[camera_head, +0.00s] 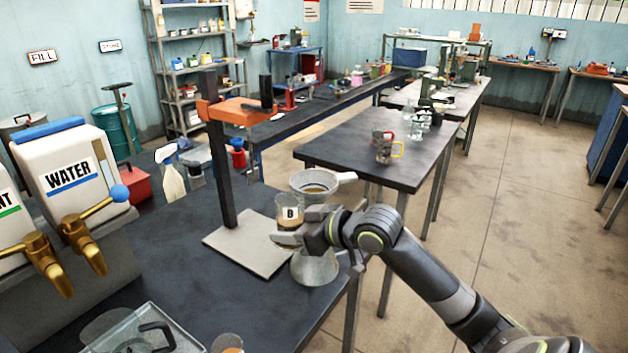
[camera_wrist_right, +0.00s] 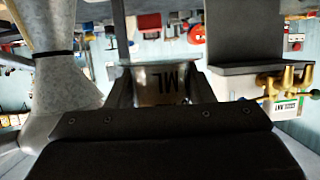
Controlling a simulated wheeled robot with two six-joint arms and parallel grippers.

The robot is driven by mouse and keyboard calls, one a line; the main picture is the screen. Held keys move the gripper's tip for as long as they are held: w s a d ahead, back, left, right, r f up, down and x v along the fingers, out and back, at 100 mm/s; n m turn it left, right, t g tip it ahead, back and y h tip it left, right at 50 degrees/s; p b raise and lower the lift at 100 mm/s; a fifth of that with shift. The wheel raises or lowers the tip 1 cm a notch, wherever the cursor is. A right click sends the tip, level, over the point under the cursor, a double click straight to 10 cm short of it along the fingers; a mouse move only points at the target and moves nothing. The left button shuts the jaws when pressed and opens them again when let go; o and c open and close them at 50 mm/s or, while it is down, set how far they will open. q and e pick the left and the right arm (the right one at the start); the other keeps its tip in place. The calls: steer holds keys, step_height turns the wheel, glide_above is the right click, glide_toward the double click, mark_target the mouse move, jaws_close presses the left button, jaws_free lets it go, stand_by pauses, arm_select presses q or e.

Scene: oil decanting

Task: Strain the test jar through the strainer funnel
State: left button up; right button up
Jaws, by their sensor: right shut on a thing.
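The test jar (camera_head: 288,224), clear with brown liquid low inside and a "B" label, is held in my right gripper (camera_head: 304,230). It looks upright, in front of and left of the strainer funnel. I cannot tell whether they touch. The strainer funnel (camera_head: 316,180) has a wide grey bowl with brown inside and a flared grey foot (camera_head: 314,268); the gripper hides its middle. In the right wrist view the jar (camera_wrist_right: 165,85) shows upside-down "ML" print between the fingers, and the grey funnel body (camera_wrist_right: 62,90) with a black band stands at left. My left gripper is out of view.
A stand with a dark post (camera_head: 219,165), orange arm and pale base plate (camera_head: 262,243) is left of the jar. The water tank (camera_head: 75,165) with brass taps stands at far left. A tray (camera_head: 180,338) and another jar (camera_head: 227,344) sit at the front.

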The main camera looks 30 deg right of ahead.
steer(key=shift+r, duration=0.15)
steer(key=shift+w+d+r+m+g+y+p, duration=0.3)
steer(key=shift+d+r+m+g+y+p, duration=0.3)
steer(key=shift+m+p, duration=0.45)
steer(key=r+m+y+p, duration=0.1)
steer(key=r, duration=0.1)
steer(key=r+m+g+y+p, duration=0.1)
steer(key=r+p, duration=0.1)
steer(key=w+d+r+m+p, duration=0.1)
steer(key=r+m, duration=0.1)
steer(key=r, duration=0.1)
steer(key=shift+y, duration=0.4)
steer(key=shift+s+a+f+m+g+y, duration=0.2)
steer(key=shift+m+g+y, duration=0.1)
steer(key=shift+m, duration=0.25)
steer(key=shift+f+m+y, duration=0.15)
steer(key=shift+m+y, duration=0.15)
steer(key=shift+m, duration=0.2)
